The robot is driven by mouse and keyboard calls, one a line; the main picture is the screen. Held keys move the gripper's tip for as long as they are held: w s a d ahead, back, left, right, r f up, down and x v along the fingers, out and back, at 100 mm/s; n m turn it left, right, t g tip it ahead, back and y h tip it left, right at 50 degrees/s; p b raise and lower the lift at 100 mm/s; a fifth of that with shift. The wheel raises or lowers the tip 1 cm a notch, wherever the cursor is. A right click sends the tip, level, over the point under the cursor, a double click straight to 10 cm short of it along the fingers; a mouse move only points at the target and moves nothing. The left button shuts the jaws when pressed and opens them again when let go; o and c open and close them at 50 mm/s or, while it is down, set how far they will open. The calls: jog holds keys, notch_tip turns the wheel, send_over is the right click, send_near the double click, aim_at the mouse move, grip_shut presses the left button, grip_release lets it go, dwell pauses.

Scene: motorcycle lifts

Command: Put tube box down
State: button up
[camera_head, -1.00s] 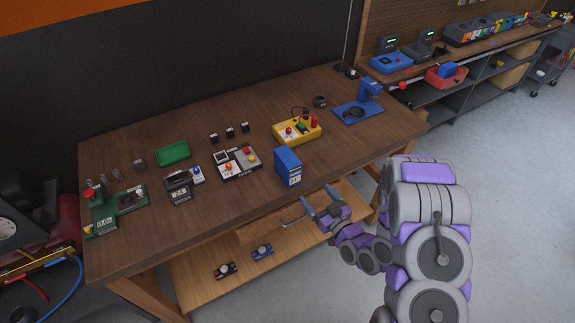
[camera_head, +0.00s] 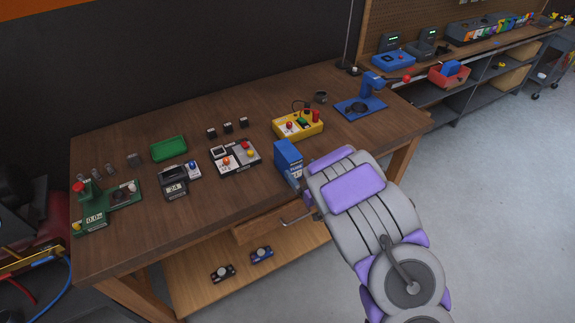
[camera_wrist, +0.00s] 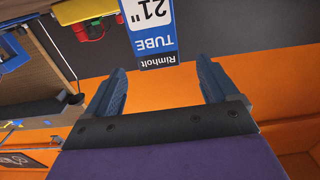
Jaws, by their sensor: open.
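The tube box (camera_head: 287,155) is a blue upright box with a white label, standing on the wooden table (camera_head: 240,195) near its front edge. In the wrist view the tube box (camera_wrist: 150,28) shows its label upside down, reading "21" and "TUBE Rimholt". My gripper (camera_wrist: 155,85) is open, with its two blue fingers apart and the box's near end just beyond and between the tips. I cannot tell whether either finger touches it. In the head view my arm hides most of the gripper beside the box's right side.
A yellow control box (camera_head: 298,125) and a grey-white button panel (camera_head: 234,158) stand close behind and left of the box. A blue stand (camera_head: 368,100) is at the back right. A drawer handle (camera_head: 298,217) juts out below the table edge.

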aim_at(290, 153)
jog(key=x, duration=0.3)
jog(key=shift+w, duration=0.1)
jog(key=shift+b+x, duration=0.65)
jog(key=shift+x, duration=2.15)
jog(key=shift+r, duration=0.2)
jog(key=c, duration=1.5)
